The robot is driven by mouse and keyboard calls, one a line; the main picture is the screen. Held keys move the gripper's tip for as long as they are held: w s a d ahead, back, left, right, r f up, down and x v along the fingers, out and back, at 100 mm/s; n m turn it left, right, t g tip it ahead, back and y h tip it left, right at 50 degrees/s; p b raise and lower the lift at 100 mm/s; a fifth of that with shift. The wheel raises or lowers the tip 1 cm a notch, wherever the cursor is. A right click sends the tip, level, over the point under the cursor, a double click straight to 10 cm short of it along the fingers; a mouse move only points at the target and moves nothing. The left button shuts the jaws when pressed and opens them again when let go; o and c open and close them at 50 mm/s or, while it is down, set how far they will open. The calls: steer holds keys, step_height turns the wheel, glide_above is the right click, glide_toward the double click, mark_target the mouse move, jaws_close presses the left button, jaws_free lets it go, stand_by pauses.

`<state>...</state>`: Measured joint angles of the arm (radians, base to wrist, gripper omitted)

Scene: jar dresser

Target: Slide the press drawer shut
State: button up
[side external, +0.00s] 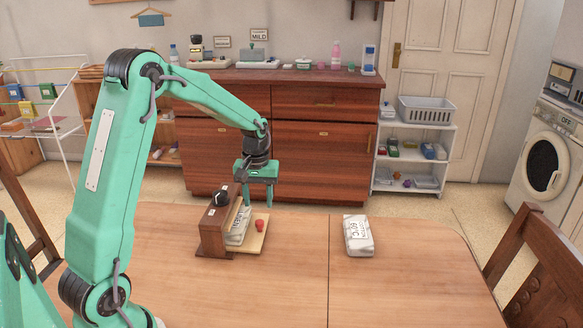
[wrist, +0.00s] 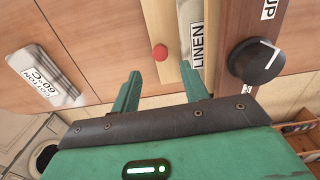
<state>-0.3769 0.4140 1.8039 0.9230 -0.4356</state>
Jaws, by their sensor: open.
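The press (side external: 213,232) is a small brown wooden unit on the table with a black dial; it also shows in the wrist view (wrist: 240,28). Its pale wooden drawer (side external: 257,242) sticks out to the right in the side view, with a red knob (side external: 259,225) near its outer end. The knob also shows in the wrist view (wrist: 160,52). A white packet marked LINEN (wrist: 197,42) sits between the press body and the knob. My gripper (side external: 256,206) is open and empty, above and behind the drawer. Contact with the drawer or knob cannot be told.
A white packet marked COTTON 60°C (side external: 359,236) lies on the table (side external: 420,275) right of the drawer. The tabletop between them is clear. Wooden chairs (side external: 540,235) stand at the table's sides. A reddish wooden dresser (side external: 325,155) stands behind the table.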

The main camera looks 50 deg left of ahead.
mark_target(259, 221)
steer(key=m, duration=0.4)
steer(key=shift+r, duration=0.1)
steer(key=m, duration=1.1)
steer(key=shift+r, duration=0.2)
steer(key=shift+f, duration=0.15)
steer(key=shift+f, duration=3.8)
jaws_close()
